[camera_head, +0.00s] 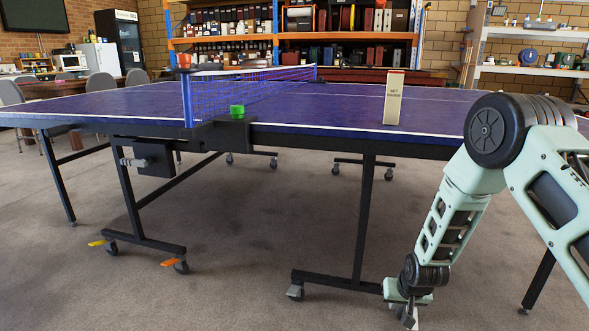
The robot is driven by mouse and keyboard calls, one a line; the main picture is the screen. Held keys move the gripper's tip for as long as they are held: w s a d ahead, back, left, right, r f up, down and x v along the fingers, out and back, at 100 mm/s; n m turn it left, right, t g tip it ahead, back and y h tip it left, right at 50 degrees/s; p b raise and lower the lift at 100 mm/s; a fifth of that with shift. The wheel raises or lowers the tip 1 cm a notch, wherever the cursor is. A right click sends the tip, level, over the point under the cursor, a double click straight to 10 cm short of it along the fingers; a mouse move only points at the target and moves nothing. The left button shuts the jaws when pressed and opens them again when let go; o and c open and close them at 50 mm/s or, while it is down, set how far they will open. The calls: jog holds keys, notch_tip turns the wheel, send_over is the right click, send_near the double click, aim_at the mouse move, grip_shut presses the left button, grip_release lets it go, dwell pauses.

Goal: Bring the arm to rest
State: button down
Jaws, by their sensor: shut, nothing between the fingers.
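My arm shows at the right of the head view, bent at the elbow in front of the table tennis table. Its forearm hangs down, and my gripper (409,318) points down at the lower right, low over the carpet. My gripper is shut, with nothing seen in it. The fingertips lie close to the bottom edge of the picture, so little of them shows. The gripper is beside the foot of a table leg and cannot be seen touching it.
Black wheeled legs (362,225) stand near the gripper. Carpet (235,285) at the front left is clear. Shelves (300,40) stand behind.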

jog(key=s+a+r+n+g+y+p, duration=0.1)
jog(key=s+a+r+n, duration=0.1)
jog(key=s+a+r, duration=0.65)
jog(key=s+a+r+n+g+y, duration=0.1)
jog(key=s+a+r+n, duration=0.35)
jog(key=r, duration=0.75)
jog(key=s+r+n+g+h, duration=0.1)
jog(key=s+r, duration=0.2)
jog(key=s, duration=0.4)
jog(key=s+a+r+n+g+p, duration=0.1)
jog(key=s+r, duration=0.3)
jog(key=s, duration=0.4)
jog(key=s+r+n+h, duration=0.1)
jog(key=s+r, duration=0.2)
jog(key=s, duration=0.4)
notch_tip(320, 180, up, 38)
jog(key=p, duration=3.8)
jog(key=shift+w, duration=0.2)
jog(key=shift+f, duration=0.1)
